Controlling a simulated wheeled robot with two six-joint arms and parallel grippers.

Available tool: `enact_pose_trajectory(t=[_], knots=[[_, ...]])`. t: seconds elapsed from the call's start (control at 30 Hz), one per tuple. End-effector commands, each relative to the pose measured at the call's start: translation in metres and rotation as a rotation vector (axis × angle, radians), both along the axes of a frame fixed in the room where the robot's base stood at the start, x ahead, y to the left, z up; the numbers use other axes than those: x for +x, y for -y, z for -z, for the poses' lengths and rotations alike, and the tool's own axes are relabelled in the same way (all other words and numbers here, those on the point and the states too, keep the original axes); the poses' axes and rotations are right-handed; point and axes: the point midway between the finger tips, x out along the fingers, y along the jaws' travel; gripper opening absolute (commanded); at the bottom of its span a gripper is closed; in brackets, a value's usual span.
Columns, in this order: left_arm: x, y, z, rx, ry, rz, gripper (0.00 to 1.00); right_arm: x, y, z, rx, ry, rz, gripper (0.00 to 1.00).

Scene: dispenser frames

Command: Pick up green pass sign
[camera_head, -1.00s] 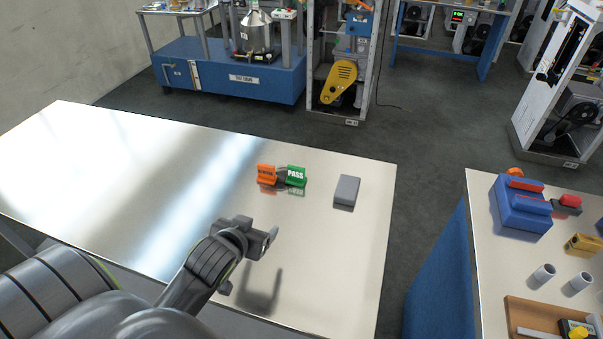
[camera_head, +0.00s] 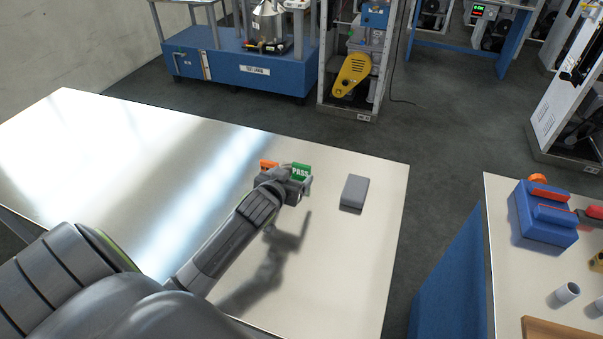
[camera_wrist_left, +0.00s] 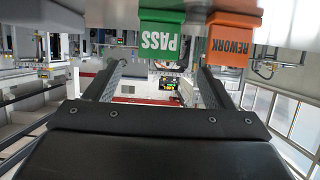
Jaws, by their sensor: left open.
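The green PASS sign (camera_head: 300,171) stands on the metal table (camera_head: 372,255). An orange sign (camera_head: 265,164) is just left of it, mostly hidden behind my left gripper (camera_head: 294,187). In the left wrist view the green sign (camera_wrist_left: 160,40) and the orange REWORK sign (camera_wrist_left: 232,40) appear upside down and side by side. My left gripper (camera_wrist_left: 160,85) is open there, its two fingers apart with nothing between them. Both signs lie beyond the fingers; I cannot tell whether a finger touches either one. My right gripper is not in view.
A grey block (camera_head: 355,191) lies on the table to the right of the signs. The table's left part is bare. A second table at the right holds a blue item (camera_head: 543,222) and grey cylinders (camera_head: 567,293), with a floor gap between the tables.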

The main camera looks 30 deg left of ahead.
Motion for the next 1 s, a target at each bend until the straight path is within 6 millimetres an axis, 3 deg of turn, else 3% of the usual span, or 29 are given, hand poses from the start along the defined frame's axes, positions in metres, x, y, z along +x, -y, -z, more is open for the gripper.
enact_pose_trajectory(t=[0.13, 0.43, 0.73, 1.0], knots=[[0.016, -0.003, 0.006, 0.000, -0.001, 0.000, 0.76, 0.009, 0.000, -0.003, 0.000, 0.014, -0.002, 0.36], [0.029, -0.006, 0.010, 0.000, -0.001, 0.000, 0.76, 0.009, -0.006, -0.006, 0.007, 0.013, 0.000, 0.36], [0.062, -0.012, 0.018, 0.000, -0.001, 0.000, 0.76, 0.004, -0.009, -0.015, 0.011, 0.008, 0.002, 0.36], [0.073, -0.014, 0.023, 0.000, 0.000, 0.001, 0.76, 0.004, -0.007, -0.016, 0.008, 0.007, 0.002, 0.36]])
